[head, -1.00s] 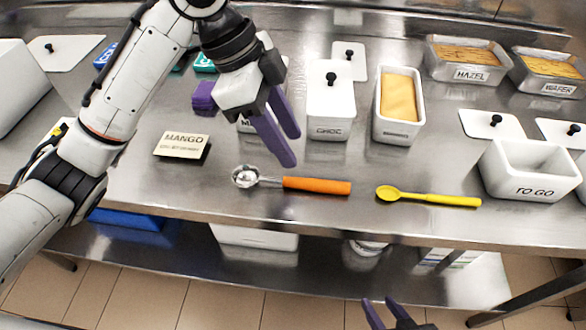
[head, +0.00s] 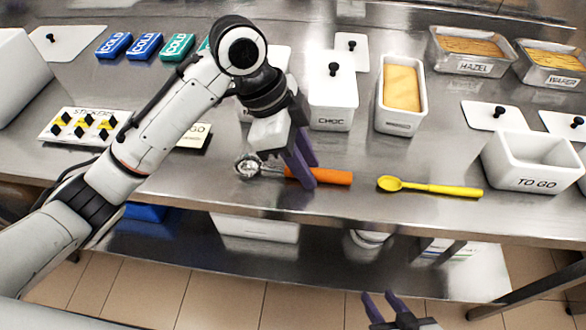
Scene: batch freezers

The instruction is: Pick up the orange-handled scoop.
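The orange-handled scoop (head: 330,177) lies on the steel counter near its front edge, metal bowl to the left and orange handle to the right. My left gripper (head: 305,178) points down at the left part of the handle, with its purple fingers at the handle and hiding part of it. Whether the fingers touch or grip the handle cannot be made out. My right gripper (head: 382,308) is low in the picture, in front of the counter, with its purple fingers apart and empty.
A yellow spoon (head: 440,189) lies to the right of the scoop. Behind stand a lidded CHOC tub (head: 332,105) and an open tub of yellow food (head: 400,122). A white TO GO tub (head: 530,170) is at right. A MANGO card (head: 197,137) sits partly behind my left arm.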

